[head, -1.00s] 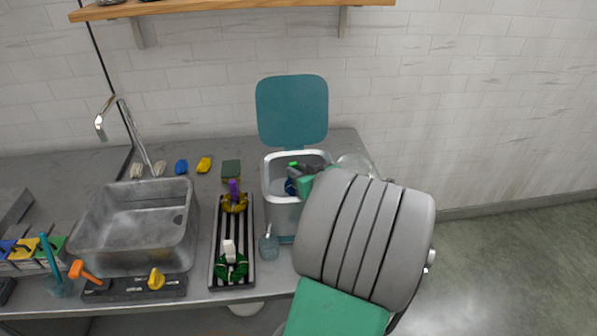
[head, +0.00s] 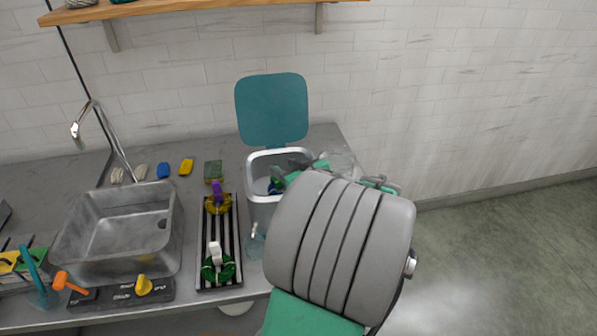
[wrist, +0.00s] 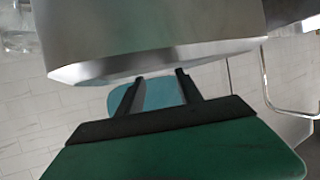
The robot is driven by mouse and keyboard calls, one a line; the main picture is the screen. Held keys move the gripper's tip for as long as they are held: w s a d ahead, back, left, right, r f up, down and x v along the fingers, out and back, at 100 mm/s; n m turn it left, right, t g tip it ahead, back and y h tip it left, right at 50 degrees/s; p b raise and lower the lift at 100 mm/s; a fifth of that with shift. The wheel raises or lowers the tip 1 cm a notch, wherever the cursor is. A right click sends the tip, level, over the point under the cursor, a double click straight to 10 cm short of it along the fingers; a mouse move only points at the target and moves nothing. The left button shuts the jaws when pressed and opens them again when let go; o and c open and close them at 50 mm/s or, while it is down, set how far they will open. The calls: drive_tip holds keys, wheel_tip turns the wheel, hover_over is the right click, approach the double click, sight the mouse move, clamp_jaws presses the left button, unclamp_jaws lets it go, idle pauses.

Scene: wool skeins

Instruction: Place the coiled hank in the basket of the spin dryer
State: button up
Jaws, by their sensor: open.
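The spin dryer (head: 262,208) stands at the counter's right end, its teal lid (head: 272,108) raised. A small blue and green bundle (head: 277,184), which looks like the coiled hank, shows inside the open mouth; the arm partly hides the basket, so how it lies cannot be told. My gripper (wrist: 159,77) is open, with nothing between its fingers in the wrist view. A silver surface, probably the dryer's body, is close to the fingers there, and the teal lid lies beyond them. In the head view my arm covers much of the gripper.
A striped rack (head: 232,270) left of the dryer holds a yellow and purple bundle (head: 217,202) and a green and white one (head: 217,264). A steel sink (head: 80,245) with a tap is further left. A clear bottle (head: 255,245) stands near the dryer's front.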

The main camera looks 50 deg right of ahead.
drive_tip(key=b+v, duration=0.1)
drive_tip(key=v, duration=0.8)
drive_tip(key=shift+s+a, duration=0.1)
drive_tip(key=shift+s, duration=0.15)
idle(0.4)
